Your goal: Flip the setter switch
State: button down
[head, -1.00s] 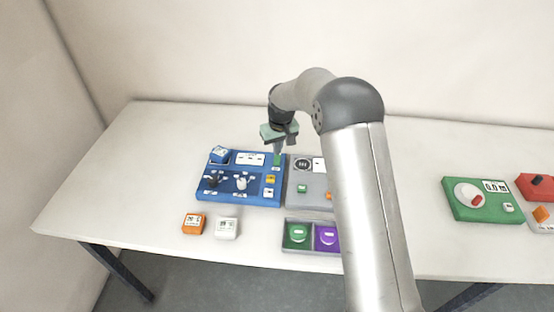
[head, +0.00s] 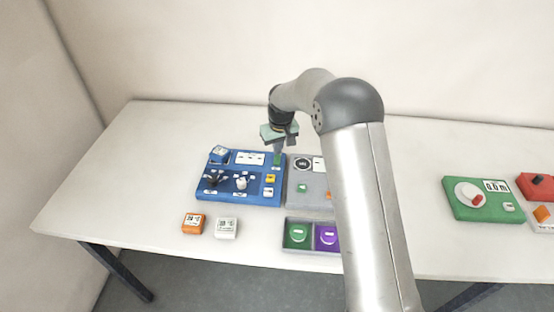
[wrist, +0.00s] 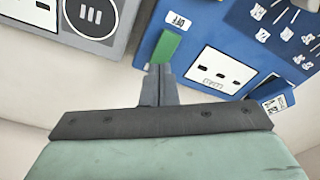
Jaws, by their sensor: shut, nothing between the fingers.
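The blue panel (head: 238,196) lies on the table left of centre. A green switch (wrist: 164,48) sits near its edge, beside a small label reading OFF (wrist: 178,20); no label on the panel legibly names the setter. In the head view the green switch (head: 277,160) is partly covered by my fingers. My gripper (head: 278,151) is over the far right part of the blue panel, pointing down. In the wrist view its fingers (wrist: 158,70) are together and empty, with the tips at the green switch's near end; contact cannot be told.
A grey panel (head: 310,203) adjoins on the right, partly hidden by my arm. An orange cube (head: 193,223) and a white cube (head: 225,228) stand in front. A green device (head: 465,210) and a red block (head: 534,186) are far right. The table's left side is clear.

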jog(key=shift+f+b, duration=0.45)
jog(key=shift+f, duration=0.25)
jog(key=shift+r, duration=0.15)
jog(key=shift+r+p, duration=1.75)
jog(key=shift+r, duration=1.65)
